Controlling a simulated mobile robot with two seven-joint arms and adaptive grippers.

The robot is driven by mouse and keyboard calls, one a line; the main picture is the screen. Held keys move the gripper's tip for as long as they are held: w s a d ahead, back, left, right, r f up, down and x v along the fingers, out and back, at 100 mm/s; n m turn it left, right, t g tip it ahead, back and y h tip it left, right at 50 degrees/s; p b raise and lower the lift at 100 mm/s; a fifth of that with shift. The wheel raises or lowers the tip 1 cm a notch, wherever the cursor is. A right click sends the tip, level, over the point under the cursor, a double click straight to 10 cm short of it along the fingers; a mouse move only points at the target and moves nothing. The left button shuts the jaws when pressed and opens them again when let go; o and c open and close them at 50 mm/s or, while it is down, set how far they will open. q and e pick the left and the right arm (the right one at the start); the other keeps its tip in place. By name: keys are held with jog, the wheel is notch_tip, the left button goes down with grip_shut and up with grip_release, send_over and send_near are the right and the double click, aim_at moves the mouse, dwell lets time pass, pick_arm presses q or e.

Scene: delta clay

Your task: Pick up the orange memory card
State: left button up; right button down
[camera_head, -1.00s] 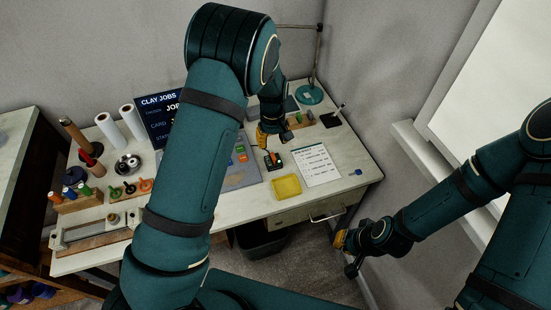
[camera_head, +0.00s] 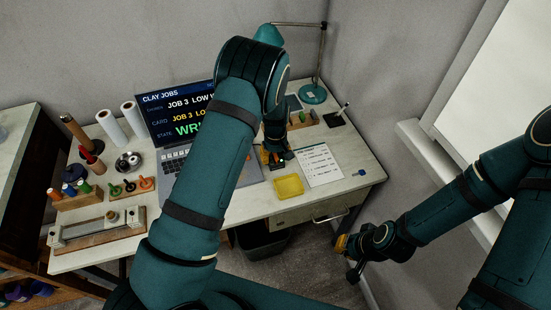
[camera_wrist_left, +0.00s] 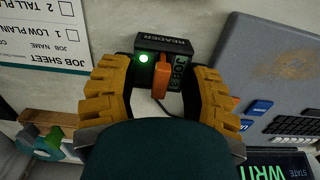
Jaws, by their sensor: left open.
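The orange memory card (camera_wrist_left: 161,79) stands in the dark card reader (camera_wrist_left: 149,44), which shows a lit green light and "JOB 3" lettering in the left wrist view. My left gripper (camera_wrist_left: 157,88) is open, with its yellow fingers on either side of the card and a gap showing on both sides. In the head view my left gripper (camera_head: 272,156) is over the reader's spot and hides most of the reader and card. My right gripper (camera_head: 343,245) hangs off the desk's front right; its finger opening is unclear.
A laptop (camera_head: 178,112) reading "JOB 3" stands behind my left arm. A lamp (camera_head: 312,93) stands at the back right. Spools and a tool rack (camera_head: 78,198) are at the left.

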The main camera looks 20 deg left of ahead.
pick_arm(q)
jog(key=shift+o, duration=0.3)
grip_shut()
jog(key=shift+r, duration=0.15)
